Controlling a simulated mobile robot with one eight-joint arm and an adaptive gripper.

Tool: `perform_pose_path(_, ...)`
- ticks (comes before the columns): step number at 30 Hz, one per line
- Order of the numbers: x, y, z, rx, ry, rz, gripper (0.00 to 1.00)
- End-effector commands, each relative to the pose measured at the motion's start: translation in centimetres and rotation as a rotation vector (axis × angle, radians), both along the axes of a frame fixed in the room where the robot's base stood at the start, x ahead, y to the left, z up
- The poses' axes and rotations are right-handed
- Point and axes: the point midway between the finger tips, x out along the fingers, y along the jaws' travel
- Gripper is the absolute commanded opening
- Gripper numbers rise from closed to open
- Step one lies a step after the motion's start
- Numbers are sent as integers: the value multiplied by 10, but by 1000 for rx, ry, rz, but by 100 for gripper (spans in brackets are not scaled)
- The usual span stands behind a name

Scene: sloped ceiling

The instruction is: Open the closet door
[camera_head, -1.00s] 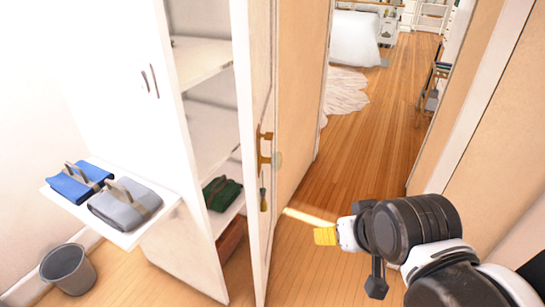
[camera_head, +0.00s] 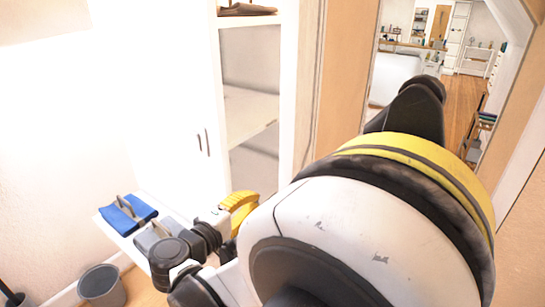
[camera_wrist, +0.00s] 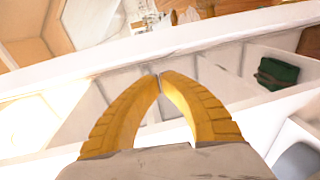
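The white closet (camera_head: 165,90) stands left of centre in the head view. Two dark upright handles (camera_head: 203,142) sit side by side on its white door front, which looks shut. To their right an open compartment shows white shelves (camera_head: 248,105). My gripper (camera_head: 240,205) is in front of the closet's lower part, below and right of the handles, apart from them. In the wrist view my gripper's yellow fingers (camera_wrist: 160,76) meet at the tips with nothing visible between them. A white edge (camera_wrist: 200,45) crosses behind them, and whether they touch it is unclear.
Folded blue cloth (camera_head: 128,213) and grey cloth (camera_head: 155,236) lie on a low board left of my gripper. A grey bin (camera_head: 100,286) stands on the floor. A dark green cloth (camera_wrist: 276,74) lies inside the closet. My arm hides much of the right side.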

Motion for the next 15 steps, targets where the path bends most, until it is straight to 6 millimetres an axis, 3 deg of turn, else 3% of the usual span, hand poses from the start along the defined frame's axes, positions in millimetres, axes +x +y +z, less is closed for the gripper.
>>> perform_pose_path(1,-4,18,3,-29,-33,17,0)
perform_pose_path(3,-9,33,4,-58,-69,29,0)
perform_pose_path(6,-11,42,5,-79,-96,35,0)
perform_pose_path(11,1,36,3,-84,-102,34,0)
perform_pose_path(15,25,22,3,-82,-101,31,0)
